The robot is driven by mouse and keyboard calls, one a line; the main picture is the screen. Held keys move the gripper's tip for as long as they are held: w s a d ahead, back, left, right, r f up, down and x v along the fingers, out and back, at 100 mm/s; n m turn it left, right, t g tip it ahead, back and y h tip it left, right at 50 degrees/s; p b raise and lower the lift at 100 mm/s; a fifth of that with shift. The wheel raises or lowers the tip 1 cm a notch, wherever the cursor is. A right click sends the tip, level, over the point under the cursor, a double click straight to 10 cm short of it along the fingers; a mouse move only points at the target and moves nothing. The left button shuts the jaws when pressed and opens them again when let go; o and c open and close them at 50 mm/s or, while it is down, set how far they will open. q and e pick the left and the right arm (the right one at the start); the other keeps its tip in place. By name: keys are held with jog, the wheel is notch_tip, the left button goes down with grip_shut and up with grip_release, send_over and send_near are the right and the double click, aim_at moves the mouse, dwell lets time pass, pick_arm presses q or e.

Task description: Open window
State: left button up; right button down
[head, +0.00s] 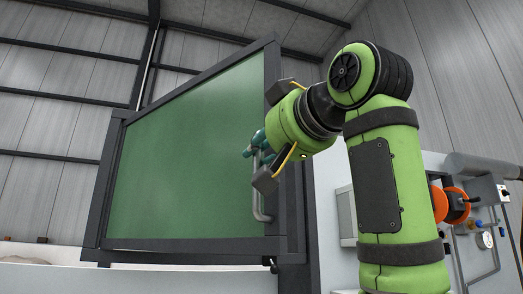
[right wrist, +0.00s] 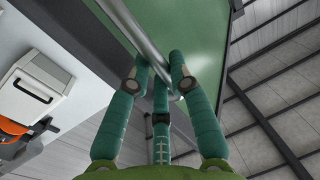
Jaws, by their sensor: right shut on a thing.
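The window (head: 190,150) is a green pane in a dark frame, filling the middle and left of the head view. A grey metal bar handle (head: 259,206) runs upright along its right edge. It also shows as a shiny bar in the right wrist view (right wrist: 138,38). My right gripper (head: 258,153) is at the handle, its teal fingers closed around the bar. In the right wrist view the fingers (right wrist: 160,78) sit on either side of the bar. The gripper hides the handle's upper part. My left gripper is out of view.
A dark post (head: 311,225) stands right of the window. A white panel (head: 35,278) lies below it. White equipment with a gauge (head: 486,240) and an orange part (head: 440,203) is at the right, behind my right arm.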

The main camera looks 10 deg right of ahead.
jog(key=shift+s+a+r, duration=0.15)
jog(key=shift+s+r, duration=0.15)
jog(key=c, duration=1.4)
grip_release()
jog(key=shift+w, duration=0.1)
jog(key=shift+f, duration=0.1)
jog(key=v, duration=1.2)
